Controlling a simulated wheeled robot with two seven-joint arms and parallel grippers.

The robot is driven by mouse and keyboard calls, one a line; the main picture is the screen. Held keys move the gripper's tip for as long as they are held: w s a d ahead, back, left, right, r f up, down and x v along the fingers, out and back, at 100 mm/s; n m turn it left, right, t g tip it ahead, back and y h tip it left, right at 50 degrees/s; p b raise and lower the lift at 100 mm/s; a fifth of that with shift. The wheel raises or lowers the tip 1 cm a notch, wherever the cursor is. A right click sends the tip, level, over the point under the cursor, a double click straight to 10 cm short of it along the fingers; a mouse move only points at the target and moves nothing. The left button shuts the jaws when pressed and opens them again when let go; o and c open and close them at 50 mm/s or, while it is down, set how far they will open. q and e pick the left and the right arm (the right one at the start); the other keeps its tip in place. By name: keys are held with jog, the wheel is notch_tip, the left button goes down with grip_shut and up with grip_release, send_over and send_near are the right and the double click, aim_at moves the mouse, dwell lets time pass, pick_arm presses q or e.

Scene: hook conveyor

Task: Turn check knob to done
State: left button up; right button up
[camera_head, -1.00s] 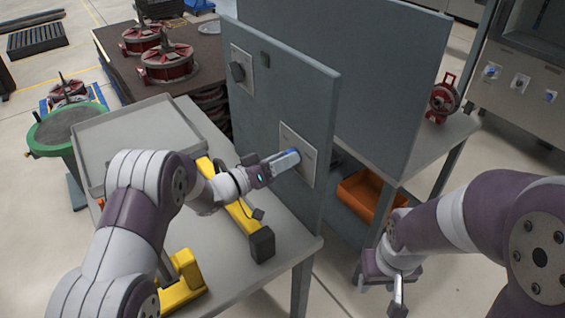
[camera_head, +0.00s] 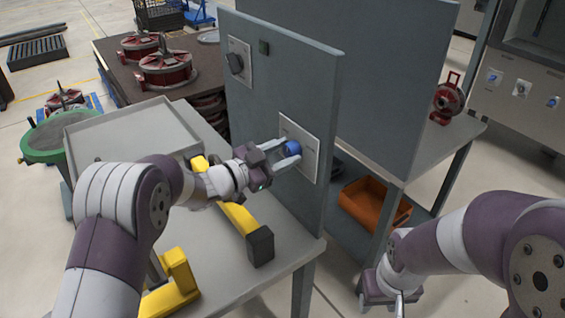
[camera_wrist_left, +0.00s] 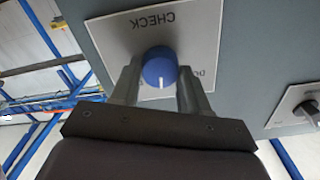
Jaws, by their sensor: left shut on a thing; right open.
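The blue check knob (camera_head: 292,148) sits on a white plate (camera_head: 311,150) on the grey upright panel. In the left wrist view the knob (camera_wrist_left: 160,67) has a white pointer line toward the bottom of the picture. The word CHECK reads upside down above it, and a partly hidden label starting with "DO" is at its lower right. My left gripper (camera_head: 286,153) has one finger on each side of the knob and is shut on it; it also shows in the left wrist view (camera_wrist_left: 157,85). My right gripper (camera_head: 397,300) is open, low at the right, partly cut off by the frame.
A second, dark knob (camera_head: 236,64) is on a plate higher on the panel. A yellow and black tool (camera_head: 240,218) lies on the grey table below my left arm. An orange bin (camera_head: 372,203) is on a lower shelf right of the panel.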

pick_arm(q)
jog(key=m+b, duration=0.8)
jog(key=shift+f, duration=0.35)
jog(key=shift+r+m+b, duration=0.2)
jog(key=shift+m+b, duration=1.2)
jog(key=shift+b, duration=0.2)
jog(key=o, duration=1.1)
jog(key=shift+c, duration=0.2)
jog(key=v, duration=0.7)
jog(key=shift+s+a, duration=0.15)
jog(key=shift+s, duration=0.05)
